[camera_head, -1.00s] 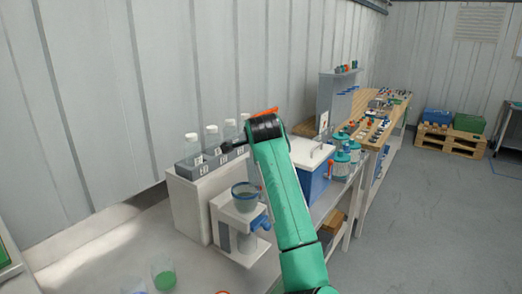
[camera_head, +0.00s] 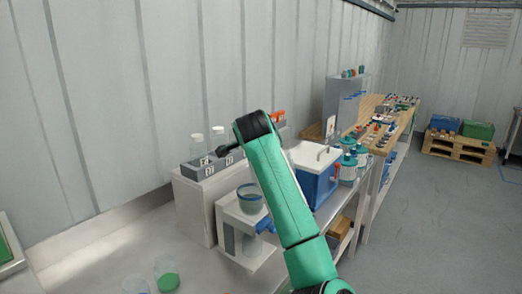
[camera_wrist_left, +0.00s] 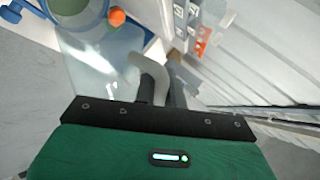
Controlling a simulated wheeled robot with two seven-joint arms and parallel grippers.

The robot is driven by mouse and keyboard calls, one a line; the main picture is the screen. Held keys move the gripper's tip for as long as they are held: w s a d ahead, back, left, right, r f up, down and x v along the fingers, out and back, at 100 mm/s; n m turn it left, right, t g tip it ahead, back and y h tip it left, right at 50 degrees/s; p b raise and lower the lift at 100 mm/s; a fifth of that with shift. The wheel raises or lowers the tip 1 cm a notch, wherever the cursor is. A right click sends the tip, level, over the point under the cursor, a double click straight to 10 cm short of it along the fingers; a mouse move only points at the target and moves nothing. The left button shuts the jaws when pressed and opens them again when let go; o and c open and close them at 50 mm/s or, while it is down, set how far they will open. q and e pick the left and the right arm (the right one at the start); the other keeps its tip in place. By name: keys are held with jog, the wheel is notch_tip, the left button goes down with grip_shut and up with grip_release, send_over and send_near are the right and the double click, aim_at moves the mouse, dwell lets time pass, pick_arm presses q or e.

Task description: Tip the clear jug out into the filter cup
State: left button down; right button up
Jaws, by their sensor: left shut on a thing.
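The clear jug (camera_wrist_left: 92,62) shows in the left wrist view as a see-through body with a pale curved handle. My left gripper (camera_wrist_left: 152,88) is shut on that handle. In the head view my green arm reaches up from the lower right, and the jug cannot be made out there. The filter cup (camera_head: 250,197) has a blue rim and sits on a white stand, just left of my arm. A blue ring at the top left of the wrist view (camera_wrist_left: 70,6) looks like its rim. Whether the jug is tilted or holds anything is unclear. My right gripper is out of view.
A grey rack (camera_head: 206,166) with clear bottles stands on a white block behind the cup. A blue cooler box (camera_head: 318,185) and blue-capped bottles (camera_head: 350,160) stand to the right. Two clear beakers, one with green contents (camera_head: 168,281), stand at the bottom left.

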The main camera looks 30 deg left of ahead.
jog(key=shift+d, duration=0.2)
pick_arm(q)
jog(key=shift+s+a+n+t+h+b, duration=0.3)
jog(key=shift+s+a+n+b, duration=0.2)
jog(key=shift+b, duration=0.55)
jog(key=shift+s+a+b, duration=0.1)
jog(key=shift+a+b, duration=0.15)
jog(key=shift+b, duration=0.05)
jog(key=shift+s+a, duration=0.1)
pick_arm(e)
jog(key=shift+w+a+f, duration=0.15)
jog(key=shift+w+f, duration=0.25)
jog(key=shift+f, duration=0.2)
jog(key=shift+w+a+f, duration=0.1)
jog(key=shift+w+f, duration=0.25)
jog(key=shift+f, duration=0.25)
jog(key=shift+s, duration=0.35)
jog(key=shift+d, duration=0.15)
